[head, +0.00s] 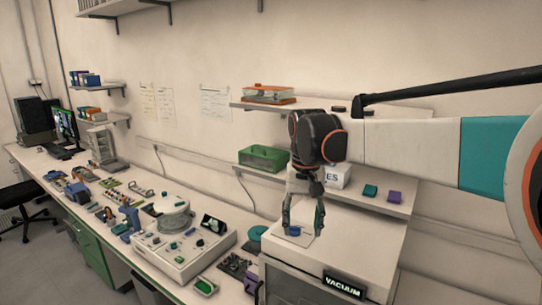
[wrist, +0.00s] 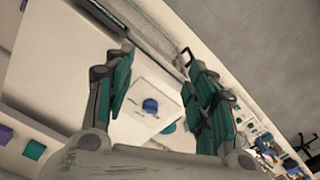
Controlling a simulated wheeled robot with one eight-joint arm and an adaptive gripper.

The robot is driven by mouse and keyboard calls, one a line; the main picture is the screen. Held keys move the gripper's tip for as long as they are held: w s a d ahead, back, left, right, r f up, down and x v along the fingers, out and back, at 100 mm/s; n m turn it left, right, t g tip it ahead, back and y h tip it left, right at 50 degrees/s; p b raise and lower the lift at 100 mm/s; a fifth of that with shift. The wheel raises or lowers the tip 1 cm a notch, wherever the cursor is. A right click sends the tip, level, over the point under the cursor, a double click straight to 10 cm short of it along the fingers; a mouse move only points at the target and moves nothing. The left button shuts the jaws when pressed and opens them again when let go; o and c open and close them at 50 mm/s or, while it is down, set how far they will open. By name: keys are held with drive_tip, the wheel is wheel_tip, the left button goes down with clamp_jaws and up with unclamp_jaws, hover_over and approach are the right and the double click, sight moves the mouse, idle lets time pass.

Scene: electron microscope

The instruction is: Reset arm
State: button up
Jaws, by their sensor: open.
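My gripper (head: 303,226) hangs from my outstretched arm, pointing down over the top of the white cabinet labelled VACUUM (head: 345,250). In the wrist view its two teal-and-grey fingers (wrist: 158,88) are spread apart, with nothing held between them. Below and between the fingers lies a white square plate (head: 302,238) with a small blue piece (head: 294,230) on it. The plate and the blue piece (wrist: 150,106) also show in the wrist view, apart from the fingers there.
A shelf behind the cabinet holds a green bin (head: 264,158), a white box (head: 338,176), a teal block (head: 370,190) and a purple block (head: 394,197). A higher shelf carries an orange-lidded box (head: 269,93). The bench at left is crowded with a white instrument (head: 182,245) and small parts.

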drive_tip(key=s+d+f+t+b, duration=0.3)
drive_tip(key=s+d+f+b, duration=0.3)
drive_tip(key=s+f, duration=0.5)
drive_tip(key=s+d+f+t+b, duration=0.4)
drive_tip(key=s+d+f+b, duration=0.2)
drive_tip(key=s+f+b, duration=0.5)
drive_tip(key=shift+s+f+n, duration=0.4)
drive_tip(key=shift+s+f, duration=0.3)
drive_tip(key=shift+s, duration=0.15)
